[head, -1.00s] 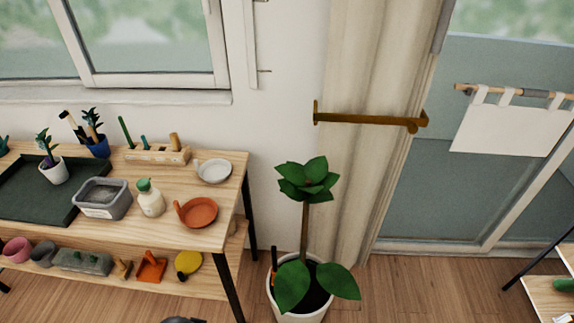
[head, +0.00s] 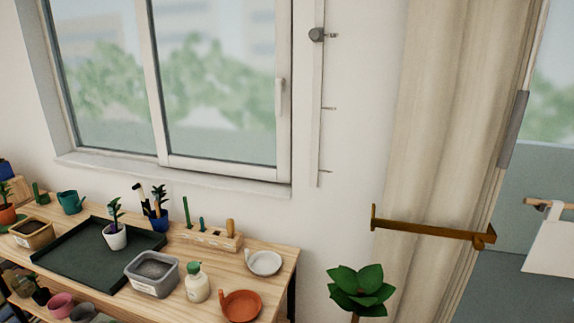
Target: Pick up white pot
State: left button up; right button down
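A small white pot (head: 115,238) with a green plant in it stands upright on the dark green tray (head: 75,262), on the wooden table at the lower left of the head view. A grey tub (head: 152,276) stands just to its right, partly over the tray's edge. Behind the pot is a blue pot (head: 158,219) holding a plant and tools. Neither of my grippers shows in the head view.
The wooden table (head: 221,269) also carries a white pump bottle (head: 197,284), an orange dish (head: 241,306), a white dish (head: 263,263), a wooden tool block (head: 211,240) and a teal watering can (head: 70,202). A tall plant (head: 361,291) stands right of the table.

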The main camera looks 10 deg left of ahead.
aim_at(117, 242)
jog(key=u, duration=1.5)
jog(key=i+j, duration=0.55)
jog(key=j+u, duration=0.05)
jog(key=j, duration=0.1)
